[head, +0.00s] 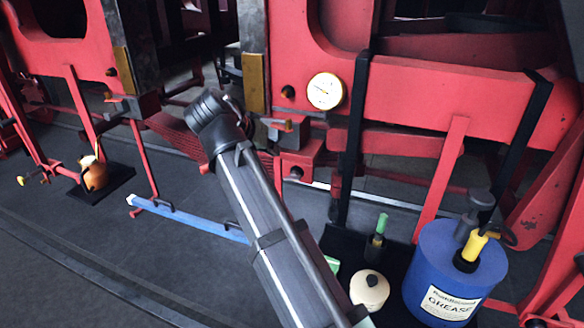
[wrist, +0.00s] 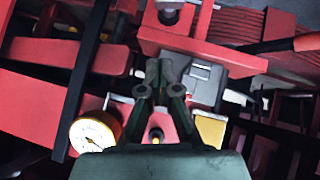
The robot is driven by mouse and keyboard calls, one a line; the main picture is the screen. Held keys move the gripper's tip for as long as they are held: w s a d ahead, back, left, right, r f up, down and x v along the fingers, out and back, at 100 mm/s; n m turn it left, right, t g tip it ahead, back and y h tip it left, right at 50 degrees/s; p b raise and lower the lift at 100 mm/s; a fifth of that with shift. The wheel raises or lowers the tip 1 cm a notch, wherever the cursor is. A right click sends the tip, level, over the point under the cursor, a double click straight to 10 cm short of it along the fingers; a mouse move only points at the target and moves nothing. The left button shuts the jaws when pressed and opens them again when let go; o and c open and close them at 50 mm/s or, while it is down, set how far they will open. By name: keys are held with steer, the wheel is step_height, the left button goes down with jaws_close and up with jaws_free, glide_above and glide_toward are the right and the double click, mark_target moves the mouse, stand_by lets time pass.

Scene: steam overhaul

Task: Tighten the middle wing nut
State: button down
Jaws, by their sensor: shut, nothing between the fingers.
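My gripper (wrist: 158,64) points into the red framework in the wrist view, with its two dark green fingers shut together and nothing held between them. Its tips are close to a grey metal block (wrist: 205,82) and below a red bracket (wrist: 200,42). I cannot make out any wing nut clearly in either view, so the middle one cannot be picked out. In the head view my arm covers the gripper's work spot.
A round white gauge (head: 325,91) with a brass rim is on the frame; it also shows in the wrist view (wrist: 91,136). A blue bar (head: 188,217) lies left.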

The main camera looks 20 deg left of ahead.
steer(key=p, duration=0.3)
glide_toward(299, 175)
steer(key=w, duration=0.3)
steer(key=shift+w+d+f+p, duration=0.1)
steer(key=shift+d+f+p, duration=0.2)
steer(key=shift+f, duration=0.3)
steer(key=shift+w+d+f+p, duration=0.1)
steer(key=shift+d+f+p, duration=0.2)
steer(key=shift+f, duration=0.3)
steer(key=shift+d+f+p, duration=0.25)
steer(key=shift+f+p, duration=0.1)
steer(key=shift+f, duration=0.25)
